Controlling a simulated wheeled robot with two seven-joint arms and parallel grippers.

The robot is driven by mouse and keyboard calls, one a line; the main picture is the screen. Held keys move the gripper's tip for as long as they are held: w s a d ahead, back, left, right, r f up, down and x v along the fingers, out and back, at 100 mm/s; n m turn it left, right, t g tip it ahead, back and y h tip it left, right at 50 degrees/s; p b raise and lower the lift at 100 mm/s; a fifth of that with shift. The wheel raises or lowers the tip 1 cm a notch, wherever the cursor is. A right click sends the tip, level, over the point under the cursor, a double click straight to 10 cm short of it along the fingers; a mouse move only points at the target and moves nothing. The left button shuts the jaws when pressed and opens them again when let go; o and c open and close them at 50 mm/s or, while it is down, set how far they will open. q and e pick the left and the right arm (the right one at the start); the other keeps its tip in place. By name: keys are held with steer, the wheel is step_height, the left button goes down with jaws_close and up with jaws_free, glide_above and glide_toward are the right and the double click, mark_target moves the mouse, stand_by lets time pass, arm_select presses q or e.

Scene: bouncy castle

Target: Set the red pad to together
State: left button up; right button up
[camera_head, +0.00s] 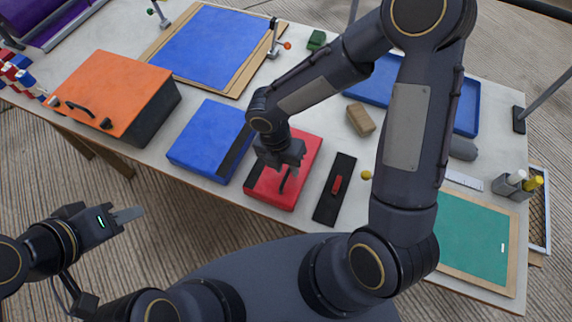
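The red pad (304,160) lies on the table near its front edge, just right of the blue pad (205,138). The blue pad has a dark strip (236,155) along its right side, and a narrow gap seems to lie between the two pads. My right gripper (288,172) points down over the red pad, close to its dark handle. The wrist hides part of the pad, and I cannot tell whether the fingers are around the handle. My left gripper (128,215) is off the table's front edge, away from both pads, with nothing visible in it.
An orange-topped box (115,85) stands left of the blue pad. A black plate with a red handle (335,187) and a yellow ball (366,175) lie right of the red pad. A tan block (360,120), a large blue sheet (210,45) and a green board (470,240) are also on the table.

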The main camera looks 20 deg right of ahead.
mark_target(268, 170)
steer(key=shift+f, duration=0.1)
jaws_close()
steer(key=w+a, duration=0.1)
steer(key=a, duration=0.1)
steer(key=w+a, duration=0.2)
steer(key=shift+w, duration=0.15)
stand_by(0.4)
jaws_free()
steer(key=shift+w+a, duration=0.1)
